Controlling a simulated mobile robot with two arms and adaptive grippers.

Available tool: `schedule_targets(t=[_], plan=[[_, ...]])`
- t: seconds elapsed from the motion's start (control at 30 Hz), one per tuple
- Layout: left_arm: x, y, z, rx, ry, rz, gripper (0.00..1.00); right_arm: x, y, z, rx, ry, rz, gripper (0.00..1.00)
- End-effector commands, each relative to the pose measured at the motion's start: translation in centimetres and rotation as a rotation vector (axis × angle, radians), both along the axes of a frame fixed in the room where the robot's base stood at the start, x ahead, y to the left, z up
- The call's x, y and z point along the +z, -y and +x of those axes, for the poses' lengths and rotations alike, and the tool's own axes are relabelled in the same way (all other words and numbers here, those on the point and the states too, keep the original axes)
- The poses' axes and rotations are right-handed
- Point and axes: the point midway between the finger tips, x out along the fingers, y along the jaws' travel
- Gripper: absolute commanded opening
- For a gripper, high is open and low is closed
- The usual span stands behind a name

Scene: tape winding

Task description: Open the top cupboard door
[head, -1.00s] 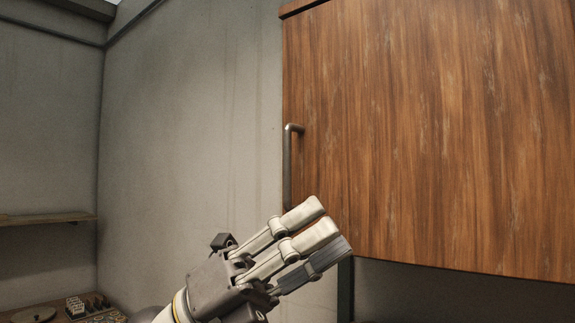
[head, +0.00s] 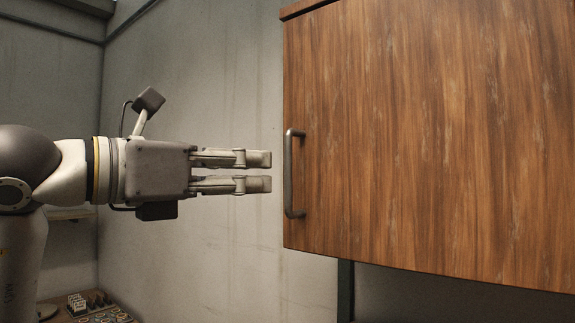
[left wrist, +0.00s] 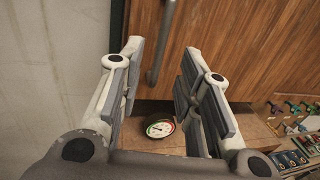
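The top cupboard door (head: 430,140) is brown wood and looks shut. Its grey vertical bar handle (head: 289,175) is at the door's left edge. My left gripper (head: 268,172) is level with the handle, just left of it, with its fingers pointing right. It is apart from the handle in the head view. In the left wrist view the handle (left wrist: 161,45) shows beyond and between the spread fingertips (left wrist: 163,60), with the door (left wrist: 235,45) to the right. The left gripper is open and empty. My right gripper is not in view.
A round dial gauge (left wrist: 159,128) sits on a wooden surface below in the left wrist view, with small tools (left wrist: 292,110) to the right. In the head view, a bench with small items (head: 95,305) is at the lower left. A grey wall (head: 220,80) stands behind my arm.

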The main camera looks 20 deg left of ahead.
Motion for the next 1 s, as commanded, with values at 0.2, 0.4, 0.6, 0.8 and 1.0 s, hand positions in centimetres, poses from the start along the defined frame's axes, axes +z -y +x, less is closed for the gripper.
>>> schedule_targets(t=[0.2, 0.4, 0.6, 0.8, 1.0], plan=[[0.4, 2.3, 3.7, -0.004, -0.004, 0.0, 0.32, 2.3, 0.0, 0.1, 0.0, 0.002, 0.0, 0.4], [0.2, 3.6, 5.9, -0.003, -0.003, -0.001, 0.32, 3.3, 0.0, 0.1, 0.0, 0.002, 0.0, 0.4], [0.0, 4.0, 6.5, -0.003, 0.0, 0.0, 0.32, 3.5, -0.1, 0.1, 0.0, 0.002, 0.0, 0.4], [0.0, 4.0, 6.5, -0.003, 0.0, 0.0, 0.32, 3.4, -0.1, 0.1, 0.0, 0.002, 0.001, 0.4], [0.0, 4.0, 6.5, -0.003, 0.0, 0.0, 0.06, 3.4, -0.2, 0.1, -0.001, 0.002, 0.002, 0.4]])
